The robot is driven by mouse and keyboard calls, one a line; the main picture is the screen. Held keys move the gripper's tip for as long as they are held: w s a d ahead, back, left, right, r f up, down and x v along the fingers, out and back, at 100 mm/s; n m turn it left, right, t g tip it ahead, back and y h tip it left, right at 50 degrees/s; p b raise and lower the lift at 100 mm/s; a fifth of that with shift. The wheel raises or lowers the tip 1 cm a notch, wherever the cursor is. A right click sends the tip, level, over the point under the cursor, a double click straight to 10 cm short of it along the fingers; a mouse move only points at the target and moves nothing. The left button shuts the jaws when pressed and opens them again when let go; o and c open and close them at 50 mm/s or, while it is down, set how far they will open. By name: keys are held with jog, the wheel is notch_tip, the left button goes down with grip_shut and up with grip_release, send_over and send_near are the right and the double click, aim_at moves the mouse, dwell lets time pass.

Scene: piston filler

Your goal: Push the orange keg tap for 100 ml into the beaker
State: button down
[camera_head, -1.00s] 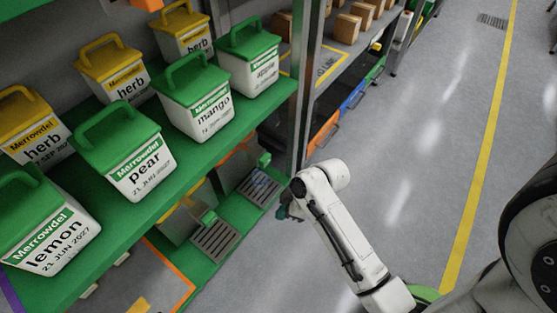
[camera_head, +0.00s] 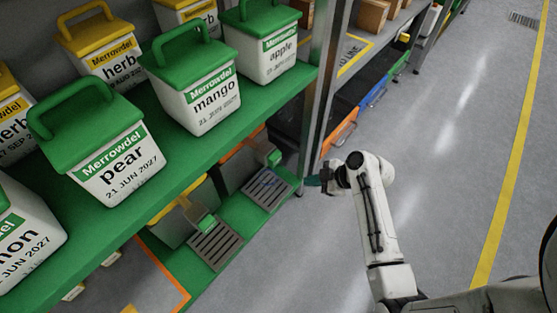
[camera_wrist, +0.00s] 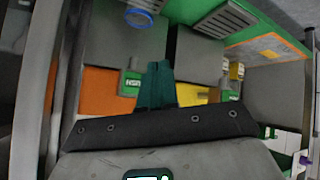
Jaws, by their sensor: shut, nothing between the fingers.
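The orange keg (camera_head: 238,160) stands under the green shelf, with its green tap (camera_head: 274,157) jutting out over a slotted drip tray (camera_head: 268,190). In the wrist view its orange front (camera_wrist: 95,98) and the tap marked PUSH (camera_wrist: 130,85) show just left of my fingers. The clear beaker with a blue rim (camera_wrist: 140,17) shows at the top of the wrist view; it is hard to make out in the head view. My gripper (camera_wrist: 156,82) is shut and empty. In the head view my gripper (camera_head: 322,180) is right of the tap, beside the rack post, and apart from it.
A yellow keg (camera_head: 180,218) with a green tap (camera_head: 207,222) and its own drip tray (camera_head: 215,246) stands nearer. Labelled tubs such as pear (camera_head: 120,165) and mango (camera_head: 210,103) fill the shelf above. A metal post (camera_head: 318,90) stands near my gripper. The floor at right is clear.

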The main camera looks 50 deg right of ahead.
jog(key=shift+w, duration=0.1)
jog(key=b, duration=0.3)
send_near(277, 163)
jog(key=shift+w+a+f, duration=0.25)
jog(key=shift+w+f, duration=0.15)
jog(key=shift+f, duration=0.45)
jog(key=shift+w+a+f, duration=0.3)
jog(key=shift+w+f, duration=0.1)
jog(key=shift+f, duration=0.45)
jog(key=shift+w+a+f, duration=0.25)
jog(key=shift+w+f, duration=0.2)
jog(key=shift+f, duration=0.4)
jog(key=shift+w, duration=0.1)
jog(key=shift+w, duration=0.3)
jog(key=shift+w, duration=0.75)
dwell(0.5)
jog(key=shift+s, duration=0.2)
jog(key=shift+s+p, duration=0.35)
jog(key=shift+s, duration=0.6)
jog(key=shift+s+d+p, duration=0.1)
jog(key=shift+s+p, duration=0.75)
jog(key=shift+s, duration=1.65)
